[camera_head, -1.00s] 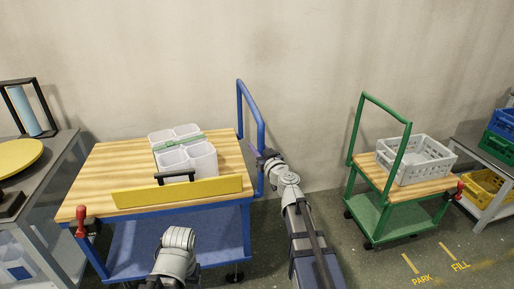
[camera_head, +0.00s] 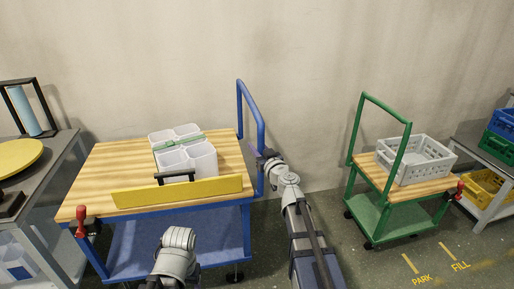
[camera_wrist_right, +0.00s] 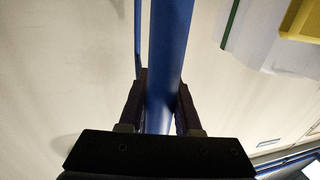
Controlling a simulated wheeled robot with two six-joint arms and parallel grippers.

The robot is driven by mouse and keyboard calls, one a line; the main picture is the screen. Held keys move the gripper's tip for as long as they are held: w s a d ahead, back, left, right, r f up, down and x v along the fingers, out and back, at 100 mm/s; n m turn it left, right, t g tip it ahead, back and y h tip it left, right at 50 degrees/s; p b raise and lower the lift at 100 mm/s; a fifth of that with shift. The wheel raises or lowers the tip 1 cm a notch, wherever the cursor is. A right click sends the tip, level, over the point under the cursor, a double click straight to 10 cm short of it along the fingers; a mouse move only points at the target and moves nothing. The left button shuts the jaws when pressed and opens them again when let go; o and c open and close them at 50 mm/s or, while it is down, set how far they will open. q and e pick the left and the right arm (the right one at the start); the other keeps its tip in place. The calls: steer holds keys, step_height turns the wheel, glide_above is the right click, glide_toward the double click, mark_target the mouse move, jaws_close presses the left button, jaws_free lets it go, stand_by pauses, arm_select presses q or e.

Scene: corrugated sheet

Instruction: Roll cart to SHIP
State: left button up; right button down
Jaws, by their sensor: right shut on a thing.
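The blue cart (camera_head: 180,236) with a wooden top (camera_head: 112,160) stands at the left of centre in the head view. Its blue push handle (camera_head: 252,115) rises at its right end. My right gripper (camera_head: 266,160) is at the handle's near upright. In the right wrist view the gripper (camera_wrist_right: 160,108) has a finger on each side of the blue tube (camera_wrist_right: 168,50) and is shut on it. My left arm shows at the bottom in front of the cart; its gripper's fingers cannot be made out. No SHIP marking is visible.
Clear bins (camera_head: 183,152) and a yellow board (camera_head: 180,191) with a black handle sit on the cart top. A grey table (camera_head: 62,150) stands close at left. A green cart (camera_head: 410,195) with a grey crate (camera_head: 420,160) stands at right, near PARK and FILL floor markings. Floor lies between the carts.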

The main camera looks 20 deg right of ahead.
steer(key=s+d, duration=0.3)
steer(key=d, duration=3.5)
steer(key=shift+d, duration=0.3)
steer(key=c, duration=0.8)
jaws_free()
steer(key=shift+o, duration=1)
steer(key=s, duration=0.7)
steer(key=shift+s+d, duration=0.4)
